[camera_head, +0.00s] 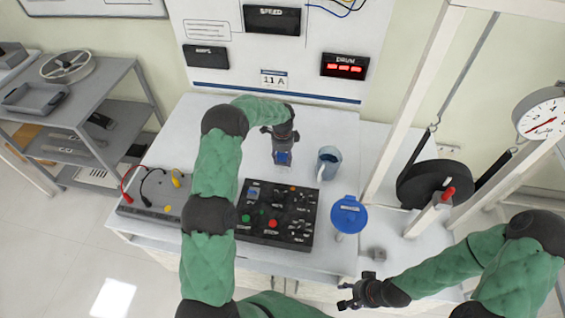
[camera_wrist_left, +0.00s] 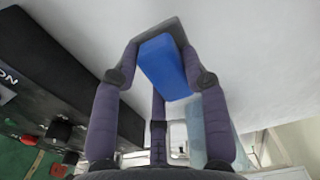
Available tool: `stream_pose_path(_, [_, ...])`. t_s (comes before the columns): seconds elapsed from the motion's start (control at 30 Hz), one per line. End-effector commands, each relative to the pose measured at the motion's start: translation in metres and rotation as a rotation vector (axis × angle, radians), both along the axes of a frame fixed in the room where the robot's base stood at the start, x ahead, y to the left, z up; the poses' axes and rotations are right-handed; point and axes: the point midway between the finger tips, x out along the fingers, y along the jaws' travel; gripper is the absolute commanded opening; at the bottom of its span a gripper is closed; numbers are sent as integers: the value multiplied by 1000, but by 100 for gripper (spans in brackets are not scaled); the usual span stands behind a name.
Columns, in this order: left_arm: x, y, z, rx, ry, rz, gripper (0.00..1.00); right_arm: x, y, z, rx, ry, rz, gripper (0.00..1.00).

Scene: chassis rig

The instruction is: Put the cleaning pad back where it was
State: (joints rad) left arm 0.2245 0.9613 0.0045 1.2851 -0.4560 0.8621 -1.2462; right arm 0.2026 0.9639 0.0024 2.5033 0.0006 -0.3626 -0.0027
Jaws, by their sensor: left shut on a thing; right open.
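The cleaning pad (camera_head: 283,158) is a small blue block at the back middle of the white bench. In the left wrist view the blue pad (camera_wrist_left: 165,68) has a dark grey part at its far end and sits between the fingers. My left gripper (camera_head: 282,148) is shut on it, pointing down. I cannot tell whether the pad touches the bench. My right gripper (camera_head: 362,291) is open and empty near the bench's front edge, at lower right.
A black control panel (camera_head: 277,214) with knobs stands in front of the pad. A grey box with leads (camera_head: 150,205) is at left.

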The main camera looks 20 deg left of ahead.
Motion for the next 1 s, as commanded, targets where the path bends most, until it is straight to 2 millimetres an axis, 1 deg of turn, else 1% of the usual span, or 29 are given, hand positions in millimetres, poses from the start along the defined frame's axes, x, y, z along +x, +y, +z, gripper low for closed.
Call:
stream_pose_path(0.13, [5,3,-9,0,0,0,18,0,0,-2,0,0,0,55])
stream_pose_path(0.23, [4,2,-24,-1,2,-1,18,0,0,-6,0,0,0,55])
stream_pose_path(0.33, [4,2,-36,0,0,-1,18,0,0,-9,0,0,0,55])
stream_pose_path(0.6, [5,3,-36,0,-1,-1,18,0,0,-8,0,0,0,55])
stream_pose_path(0.73, [4,2,-40,0,-1,-1,18,0,0,-11,0,0,0,55])
stream_pose_path(0.77, [4,2,-40,0,0,-1,47,0,0,-11,0,0,0,55])
stream_pose_path(0.8, [4,2,-40,0,0,-1,59,0,0,-11,0,0,0,55])
stream_pose_path(0.83, [4,2,-40,0,0,-1,67,0,0,-10,0,0,0,55])
stream_pose_path(1.0, [4,2,-39,0,0,-1,68,0,0,-10,0,0,0,55])
